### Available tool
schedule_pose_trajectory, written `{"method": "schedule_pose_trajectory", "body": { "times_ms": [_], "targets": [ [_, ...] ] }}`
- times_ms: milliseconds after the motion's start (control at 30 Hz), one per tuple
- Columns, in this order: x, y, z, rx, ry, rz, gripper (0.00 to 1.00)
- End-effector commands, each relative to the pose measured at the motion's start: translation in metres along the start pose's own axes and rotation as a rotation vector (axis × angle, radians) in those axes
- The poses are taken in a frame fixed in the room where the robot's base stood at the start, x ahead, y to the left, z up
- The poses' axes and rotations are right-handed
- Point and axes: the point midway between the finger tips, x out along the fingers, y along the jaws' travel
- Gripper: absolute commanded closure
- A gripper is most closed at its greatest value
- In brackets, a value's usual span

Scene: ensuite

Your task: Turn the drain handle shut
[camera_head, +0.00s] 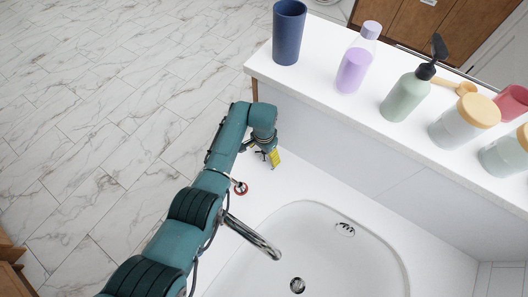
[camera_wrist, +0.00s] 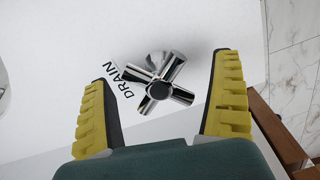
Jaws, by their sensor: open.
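The chrome cross-shaped drain handle (camera_wrist: 158,88) shows in the wrist view, with the word DRAIN printed on the white surface beside it. My gripper (camera_wrist: 160,72) is open, with one yellow-padded finger on each side of the handle and clear gaps to both. It holds nothing. In the head view my gripper (camera_head: 268,157) is low over the white tub deck, beside the ledge wall. The handle cannot be made out there; my arm and gripper cover that area.
A red-ringed fitting (camera_head: 240,188) and a chrome spout (camera_head: 252,236) stand close to my arm by the white basin (camera_head: 330,250). The raised ledge (camera_head: 330,92) carries a blue cup (camera_head: 288,32), a purple bottle (camera_head: 355,65), a green pump bottle (camera_head: 407,95) and jars.

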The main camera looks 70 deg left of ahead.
Motion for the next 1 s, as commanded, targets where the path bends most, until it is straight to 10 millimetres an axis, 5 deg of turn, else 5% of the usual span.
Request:
{"method": "schedule_pose_trajectory", "body": {
  "times_ms": [267,700,1000],
  "targets": [
    [-0.002,0.000,0.000,0.000,0.000,0.000,0.06],
    [-0.097,0.000,0.000,0.000,0.002,-0.002,0.06],
    [-0.120,0.000,0.000,0.000,-0.001,0.000,0.06]
  ]
}}
